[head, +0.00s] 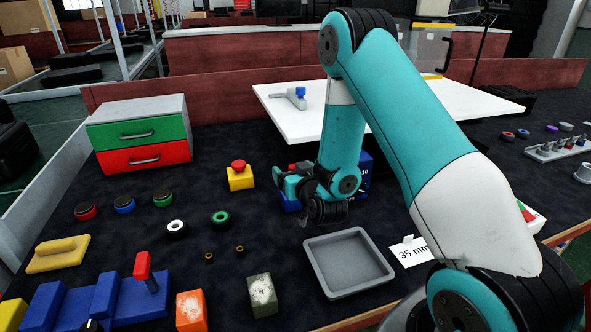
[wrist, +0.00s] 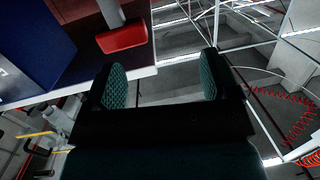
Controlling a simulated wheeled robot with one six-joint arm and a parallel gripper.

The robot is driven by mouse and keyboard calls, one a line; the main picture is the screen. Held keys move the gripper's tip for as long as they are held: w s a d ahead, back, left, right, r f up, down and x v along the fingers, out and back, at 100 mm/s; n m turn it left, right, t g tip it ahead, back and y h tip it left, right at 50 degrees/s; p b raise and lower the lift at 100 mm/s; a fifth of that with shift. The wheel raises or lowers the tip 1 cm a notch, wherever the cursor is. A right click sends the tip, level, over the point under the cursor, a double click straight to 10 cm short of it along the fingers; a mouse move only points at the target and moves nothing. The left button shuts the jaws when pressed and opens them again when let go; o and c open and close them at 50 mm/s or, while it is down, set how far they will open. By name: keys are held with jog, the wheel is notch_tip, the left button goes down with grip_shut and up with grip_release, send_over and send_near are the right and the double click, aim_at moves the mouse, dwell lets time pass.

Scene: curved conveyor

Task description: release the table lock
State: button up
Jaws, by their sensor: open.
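My gripper (head: 322,212) hangs over the dark table beside a blue block marked 10 (head: 365,178). The wrist view shows its two green-padded fingers (wrist: 162,80) spread apart with nothing between them. A red handle on a grey shaft (wrist: 124,36) lies ahead and left of the fingers in the wrist view, apart from them. A small red part (head: 301,167) shows behind my gripper in the head view, mostly hidden; I cannot tell if it is the same handle. A white tabletop (head: 285,118) stands behind my arm. I cannot tell for sure which part is the table lock.
A grey tray (head: 347,284) lies in front of my gripper. A yellow box with a red button (head: 240,177) stands to its left. A drawer unit (head: 140,134) stands back left, and a blue fixture with a red lever (head: 143,266) front left. Rings and blocks lie between.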

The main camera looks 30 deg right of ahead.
jog(key=w+d+p, duration=0.1)
jog(key=w+d+f+h+p, duration=0.1)
jog(key=w+d, duration=0.1)
jog(key=w+d+h+p, duration=0.1)
jog(key=w, duration=0.1)
jog(key=shift+d+f+m+t, duration=0.25)
jog(key=shift+d+m+t, duration=0.05)
jog(key=shift+d+t, duration=0.1)
jog(key=shift+w+f, duration=0.15)
jog(key=shift+w, duration=0.35)
